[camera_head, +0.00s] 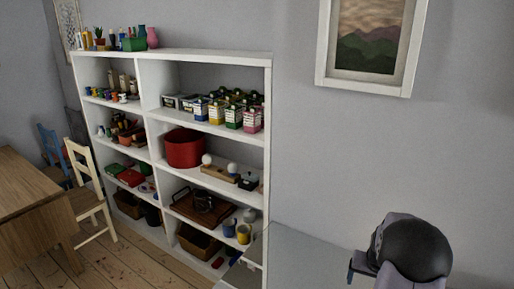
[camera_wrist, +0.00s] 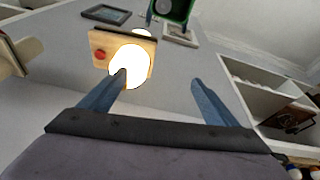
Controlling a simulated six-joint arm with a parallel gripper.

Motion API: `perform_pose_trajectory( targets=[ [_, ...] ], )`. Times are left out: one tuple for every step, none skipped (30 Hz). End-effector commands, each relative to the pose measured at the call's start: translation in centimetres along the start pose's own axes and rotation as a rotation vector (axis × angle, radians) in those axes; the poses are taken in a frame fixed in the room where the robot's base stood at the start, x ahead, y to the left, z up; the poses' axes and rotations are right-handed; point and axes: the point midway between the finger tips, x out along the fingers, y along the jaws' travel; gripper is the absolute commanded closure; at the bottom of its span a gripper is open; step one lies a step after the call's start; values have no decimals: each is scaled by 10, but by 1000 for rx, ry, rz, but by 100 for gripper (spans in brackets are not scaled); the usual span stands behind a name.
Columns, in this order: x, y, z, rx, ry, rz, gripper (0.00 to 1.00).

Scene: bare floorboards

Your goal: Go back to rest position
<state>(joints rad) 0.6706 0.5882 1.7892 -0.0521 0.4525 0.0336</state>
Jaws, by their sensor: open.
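My gripper (camera_wrist: 157,82) shows in the wrist view with its two blue-grey fingers spread apart. Nothing is between the fingers. In the head view my arm's dark rounded wrist is at the bottom right, in front of the grey wall. Only a small bluish part of the gripper shows there, and the rest is hidden or out of frame.
A white shelf unit (camera_head: 268,110) full of goods stands left of my arm. A wooden table (camera_head: 30,205) and chair (camera_head: 85,190) are farther left. A wooden panel (camera_wrist: 100,42) with a red knob and a glowing round light shows beyond the left finger. The wall near my arm is mostly clear.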

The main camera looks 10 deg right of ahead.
Motion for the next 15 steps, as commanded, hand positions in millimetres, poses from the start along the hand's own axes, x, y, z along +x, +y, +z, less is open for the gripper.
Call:
perform_pose_trajectory(
  targets=[
    [-17,-27,13,-51,-15,-17,17],
    [-26,-41,23,-79,-28,-27,17],
    [-38,-58,38,-119,-46,-39,17],
    [-48,-72,51,-151,-60,-48,17],
    [-57,-84,65,-184,-76,-56,17],
    [-70,-100,85,-229,-95,-68,17],
    [-79,-110,100,-263,-111,-76,17],
    [-88,-119,116,-296,-125,-83,17],
    [-99,-129,138,-340,-146,-92,17],
    [-107,-135,153,-372,-160,-98,17],
    [-114,-140,169,-403,-175,-103,17],
    [-123,-145,190,-444,-193,-109,17],
    [-129,-147,205,-472,-206,-113,17],
    [-135,-148,218,-498,-218,-116,17],
    [-141,-149,234,-530,-231,-120,17]
  ],
)
